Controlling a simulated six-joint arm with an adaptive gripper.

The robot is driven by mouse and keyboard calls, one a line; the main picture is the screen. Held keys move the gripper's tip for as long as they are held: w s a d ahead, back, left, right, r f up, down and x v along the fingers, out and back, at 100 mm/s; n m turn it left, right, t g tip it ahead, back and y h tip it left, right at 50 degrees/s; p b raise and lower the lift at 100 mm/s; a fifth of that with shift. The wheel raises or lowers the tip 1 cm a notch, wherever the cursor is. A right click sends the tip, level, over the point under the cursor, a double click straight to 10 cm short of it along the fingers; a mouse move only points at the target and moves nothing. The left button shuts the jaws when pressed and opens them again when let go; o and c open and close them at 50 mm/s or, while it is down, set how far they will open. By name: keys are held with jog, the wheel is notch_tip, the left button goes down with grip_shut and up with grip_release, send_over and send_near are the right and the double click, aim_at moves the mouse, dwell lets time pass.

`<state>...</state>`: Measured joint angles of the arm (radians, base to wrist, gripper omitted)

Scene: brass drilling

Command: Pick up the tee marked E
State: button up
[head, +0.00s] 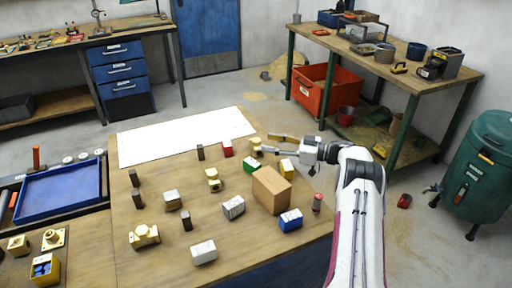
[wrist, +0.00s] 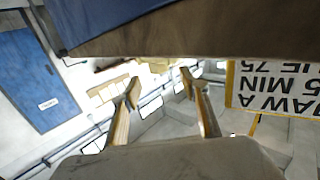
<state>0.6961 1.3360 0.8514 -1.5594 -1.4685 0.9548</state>
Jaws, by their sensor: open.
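Several brass fittings stand on the wooden bench: one (head: 256,147) at the far right, just left of my gripper's tips, one (head: 213,180) near the middle and one (head: 144,236) at the front left. No letter E can be read on any of them, so I cannot tell which is the tee marked E. My gripper (head: 270,149) reaches in from the right, low over the bench. In the wrist view its two fingers (wrist: 160,88) are apart with nothing gripped between them. A yellowish brass piece (wrist: 155,65) shows just beyond the fingertips, partly hidden.
A cardboard box (head: 271,190) stands in front of my gripper. A green-and-white block (head: 250,165), a yellow-and-white block (head: 287,168) and a red block (head: 227,148) are close by. A white sheet (head: 185,136) covers the bench's back left. Other small blocks stand around the bench.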

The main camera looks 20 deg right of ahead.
aim_at(257, 140)
jog(key=shift+x, duration=1.95)
grip_shut()
